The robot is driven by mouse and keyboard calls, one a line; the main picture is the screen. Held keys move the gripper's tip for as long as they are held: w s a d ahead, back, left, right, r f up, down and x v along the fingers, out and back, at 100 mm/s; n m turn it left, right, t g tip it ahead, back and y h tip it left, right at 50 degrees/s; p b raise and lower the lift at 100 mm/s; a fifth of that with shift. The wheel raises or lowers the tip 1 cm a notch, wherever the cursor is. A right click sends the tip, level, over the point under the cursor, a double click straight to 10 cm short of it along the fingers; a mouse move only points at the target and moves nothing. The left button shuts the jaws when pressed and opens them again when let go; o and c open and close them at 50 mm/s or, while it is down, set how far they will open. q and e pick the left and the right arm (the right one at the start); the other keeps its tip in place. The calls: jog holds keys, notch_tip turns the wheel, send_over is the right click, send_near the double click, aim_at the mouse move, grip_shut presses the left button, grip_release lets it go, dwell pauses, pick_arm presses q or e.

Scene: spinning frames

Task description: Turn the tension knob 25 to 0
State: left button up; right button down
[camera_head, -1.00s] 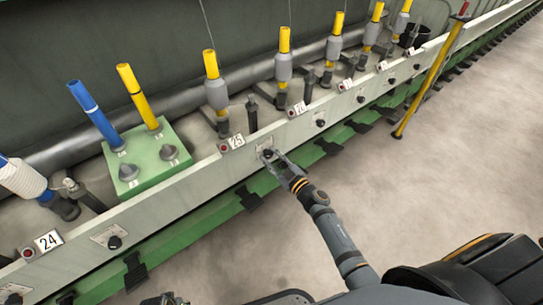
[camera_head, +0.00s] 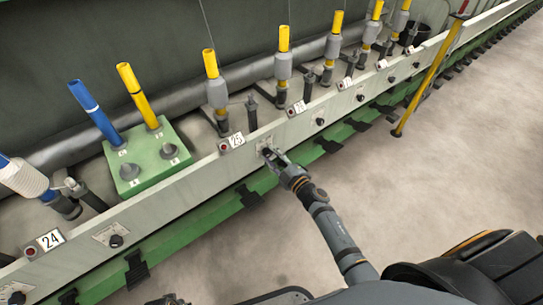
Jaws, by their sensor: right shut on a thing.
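The number plate 25 (camera_head: 236,140) is on the pale front rail of the spinning frame, with a red button (camera_head: 224,147) beside it. My right gripper (camera_head: 269,153) is at the rail just right of and below that plate. It is shut on the tension knob of position 25, which its fingers mostly hide. A pale dial label (camera_head: 264,143) shows around the fingertips; the knob's pointer and the scale cannot be read.
A green block (camera_head: 150,160) with blue and yellow tubes and grey knobs stands behind the rail, left of plate 25. Other black knobs (camera_head: 320,122) line the rail. A yellow post (camera_head: 430,80) leans at the right. The floor in front is clear.

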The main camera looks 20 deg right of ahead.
jog(key=shift+f, duration=0.1)
jog(key=c, duration=1)
grip_release()
jog(key=v, duration=1.2)
